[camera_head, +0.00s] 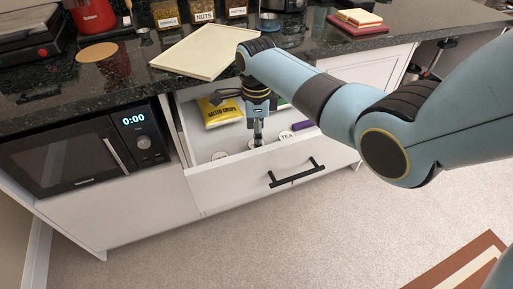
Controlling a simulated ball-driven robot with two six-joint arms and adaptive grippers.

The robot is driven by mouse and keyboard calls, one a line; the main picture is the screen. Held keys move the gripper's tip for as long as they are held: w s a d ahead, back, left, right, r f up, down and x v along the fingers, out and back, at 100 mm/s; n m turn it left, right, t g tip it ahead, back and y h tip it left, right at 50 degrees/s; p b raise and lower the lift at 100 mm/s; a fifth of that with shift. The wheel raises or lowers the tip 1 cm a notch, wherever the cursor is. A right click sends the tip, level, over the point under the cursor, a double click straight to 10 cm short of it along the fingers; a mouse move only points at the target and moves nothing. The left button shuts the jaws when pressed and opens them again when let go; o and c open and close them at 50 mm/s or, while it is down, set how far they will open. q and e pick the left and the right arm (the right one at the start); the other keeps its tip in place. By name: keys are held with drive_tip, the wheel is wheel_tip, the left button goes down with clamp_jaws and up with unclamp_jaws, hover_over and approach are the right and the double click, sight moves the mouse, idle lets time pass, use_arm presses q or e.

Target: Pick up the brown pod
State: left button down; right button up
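My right arm reaches in from the right, and its gripper (258,140) points down into the open drawer (230,180). Its fingertips are low among small round pale-topped items, and the view is too small to show whether they are apart or touching anything. One pale round top (219,156) lies left of the fingers. A round item labelled TEA (287,136) lies just right of them. I cannot make out a brown pod; it may be hidden by the gripper or the drawer front. My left gripper is not in view.
The drawer also holds a yellow crisps bag (222,112) and a purple item (303,125). A microwave (70,158) is to the left. The dark counter (125,75) above carries a cream board (195,55), several jars and books (358,20).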

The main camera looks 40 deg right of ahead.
wheel_tip(320, 180, down, 3)
drive_tip(key=shift+f+b, duration=0.1)
drive_tip(key=shift+b, duration=0.2)
drive_tip(key=c, duration=0.9)
